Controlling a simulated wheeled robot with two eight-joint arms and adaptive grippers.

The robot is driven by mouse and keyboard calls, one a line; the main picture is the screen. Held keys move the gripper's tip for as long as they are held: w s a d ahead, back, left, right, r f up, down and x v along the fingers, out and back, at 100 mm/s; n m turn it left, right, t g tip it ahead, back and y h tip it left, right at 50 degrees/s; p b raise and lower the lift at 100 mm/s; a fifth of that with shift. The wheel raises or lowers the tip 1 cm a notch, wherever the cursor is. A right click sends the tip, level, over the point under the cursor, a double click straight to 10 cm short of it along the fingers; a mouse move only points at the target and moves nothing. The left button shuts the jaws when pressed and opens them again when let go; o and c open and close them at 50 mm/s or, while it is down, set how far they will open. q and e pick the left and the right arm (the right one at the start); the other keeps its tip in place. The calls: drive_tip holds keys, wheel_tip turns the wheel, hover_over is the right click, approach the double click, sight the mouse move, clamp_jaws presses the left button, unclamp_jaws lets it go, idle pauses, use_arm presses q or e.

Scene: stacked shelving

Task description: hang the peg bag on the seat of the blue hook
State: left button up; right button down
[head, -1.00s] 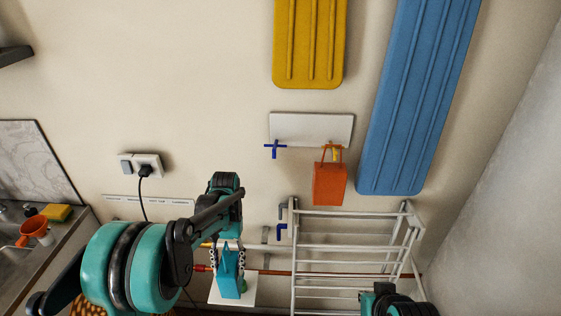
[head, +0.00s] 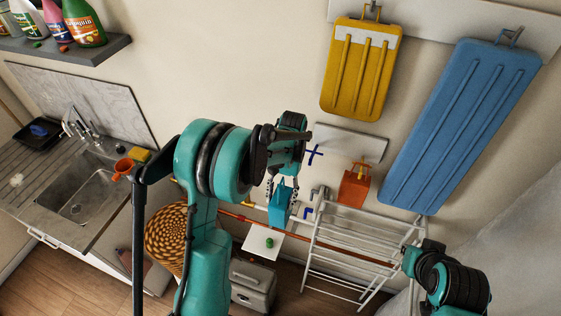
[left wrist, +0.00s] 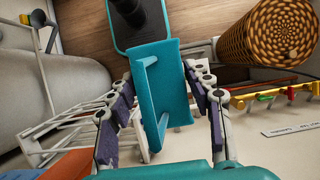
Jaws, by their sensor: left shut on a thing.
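The peg bag, a teal box-like bag (head: 280,209) with a handle, is in my left gripper (head: 283,188). The left wrist view shows the bag (left wrist: 172,75) between the two fingers of the gripper (left wrist: 165,108), its handle bar facing the camera. The blue hook (head: 314,154) is on a white wall board (head: 345,141), a cross-shaped piece at the board's left end. It looks empty. The bag hangs below and left of it in the head view, apart from it. My right arm shows at lower right, but its fingers are not visible.
An orange bag (head: 353,190) hangs from a yellow hook on the same board. A white drying rack (head: 355,245) stands below. Another blue piece (head: 308,213) is by the rack's top left. Yellow (head: 352,85) and blue (head: 460,125) ironing-board-like panels hang above.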

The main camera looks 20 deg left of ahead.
use_arm(q)
drive_tip(key=r+p, duration=0.9)
drive_tip(key=shift+s+a+r, duration=0.1)
drive_tip(key=shift+s+r, duration=0.15)
drive_tip(key=shift+r, duration=0.1)
